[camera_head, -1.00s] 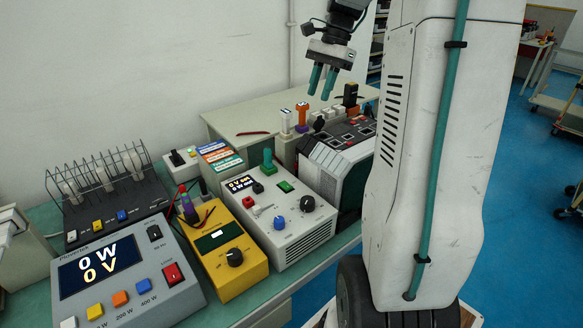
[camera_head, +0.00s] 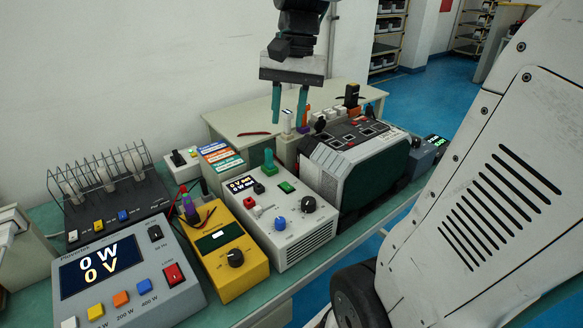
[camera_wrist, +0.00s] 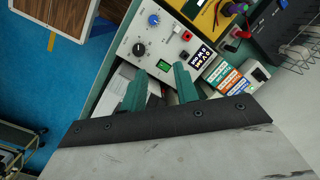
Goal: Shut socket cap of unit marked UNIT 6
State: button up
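My gripper (camera_head: 290,104) hangs fingers down above the bench, its two teal fingers apart with nothing between them. In the wrist view the fingers (camera_wrist: 160,70) also stand apart and empty. Below and right of it in the head view stands a large grey-and-white unit (camera_head: 327,167) with dark sockets and small red parts (camera_head: 362,132) on top. I cannot read UNIT 6 on any unit, and I cannot make out which part is the socket cap or whether it is open.
A white supply (camera_head: 268,217), a yellow meter (camera_head: 228,254) and a grey load box (camera_head: 130,280) line the bench front. A wire rack (camera_head: 100,178) stands at left. A dark unit (camera_head: 428,150) stands right of the large unit. A pale surface (camera_head: 240,122) behind is mostly clear.

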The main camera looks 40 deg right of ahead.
jog(key=s+a+f+n+t+h, duration=0.1)
jog(key=s+a+f+n, duration=0.3)
jog(key=s+a+n, duration=0.3)
jog(key=shift+s+a+h, duration=0.3)
jog(key=shift+s+a, duration=0.3)
jog(key=shift+s, duration=1.25)
